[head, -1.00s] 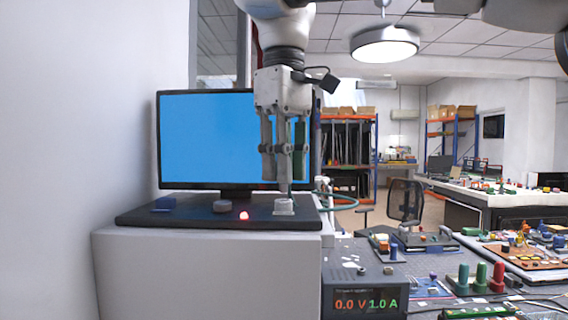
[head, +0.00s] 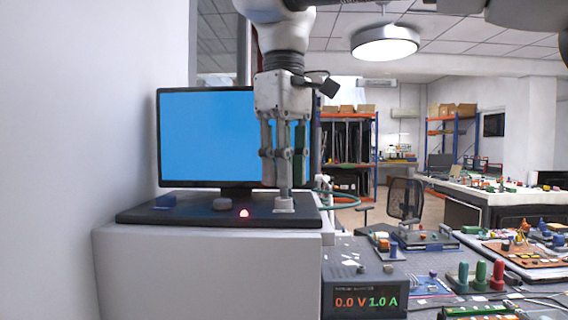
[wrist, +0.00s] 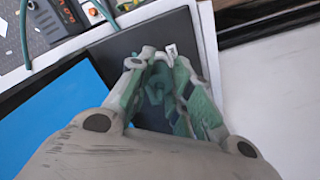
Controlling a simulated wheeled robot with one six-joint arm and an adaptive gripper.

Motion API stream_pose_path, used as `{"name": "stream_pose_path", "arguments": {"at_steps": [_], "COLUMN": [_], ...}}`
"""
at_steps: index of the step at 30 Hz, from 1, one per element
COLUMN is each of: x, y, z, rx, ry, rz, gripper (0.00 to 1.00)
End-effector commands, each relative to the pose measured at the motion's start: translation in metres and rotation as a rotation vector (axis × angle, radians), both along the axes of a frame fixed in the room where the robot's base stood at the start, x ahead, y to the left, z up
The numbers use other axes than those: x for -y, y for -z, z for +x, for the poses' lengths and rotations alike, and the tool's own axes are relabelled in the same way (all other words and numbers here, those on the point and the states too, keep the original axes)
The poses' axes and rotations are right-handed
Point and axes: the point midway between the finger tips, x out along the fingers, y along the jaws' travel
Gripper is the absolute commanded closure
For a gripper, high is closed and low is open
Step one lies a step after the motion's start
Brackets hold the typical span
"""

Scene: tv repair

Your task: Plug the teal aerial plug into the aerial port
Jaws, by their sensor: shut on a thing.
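In the head view my gripper (head: 284,180) points straight down over the right part of the TV's dark base. Its fingertips are just above or touching a small pale block (head: 284,206) on that base, which looks like the aerial port. In the wrist view the fingers are closed around a teal piece (wrist: 157,76), which looks like the aerial plug. The plug's tip is hidden by the fingers, so I cannot tell whether it is inside the port. A teal cable (head: 345,199) loops out at the right of the base.
The TV (head: 205,135) with a blue screen stands close behind my gripper. A power supply (head: 364,290) and a cluttered bench are at right.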

Motion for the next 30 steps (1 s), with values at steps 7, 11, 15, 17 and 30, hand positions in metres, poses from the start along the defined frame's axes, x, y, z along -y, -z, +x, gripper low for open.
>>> {"name": "stream_pose_path", "arguments": {"at_steps": [7,11,15,17,30], "x": [0.000,0.000,0.000,0.000,0.000], "y": [0.006,0.009,0.013,0.014,0.016], "z": [0.000,0.000,0.000,0.000,0.000], "rx": [0.000,0.000,0.001,0.001,0.001], "ry": [0.000,0.000,0.000,0.000,0.000], "rz": [0.000,0.000,0.001,0.001,0.001], "gripper": [0.98,0.98,0.98,0.98,0.55]}}
